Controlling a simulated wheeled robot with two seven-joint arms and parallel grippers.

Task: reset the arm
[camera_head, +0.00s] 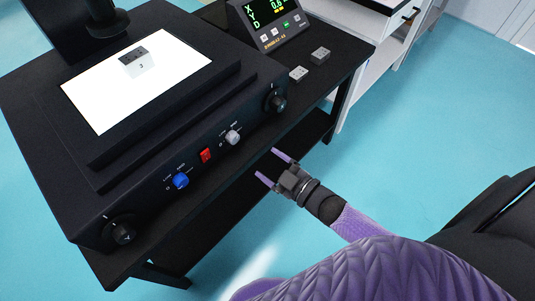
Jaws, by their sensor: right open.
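My right gripper (273,168) is open, with two purple-tipped fingers spread apart and nothing between them. It is in the middle of the head view, in front of the black table's front edge and below the tester's front panel. My right arm (355,222) reaches in from the lower right. My left gripper is not in view. The insertion tester (140,175) is a black machine with a bright white plate (170,88) on top. A small grey block (137,62) sits on the plate.
Two small grey blocks (320,55) (298,74) lie on the black table (345,50) right of the tester, near a display (270,22). The panel has a blue knob (181,180), a grey knob (233,137) and a red switch (206,155). Open blue floor (430,120) lies right.

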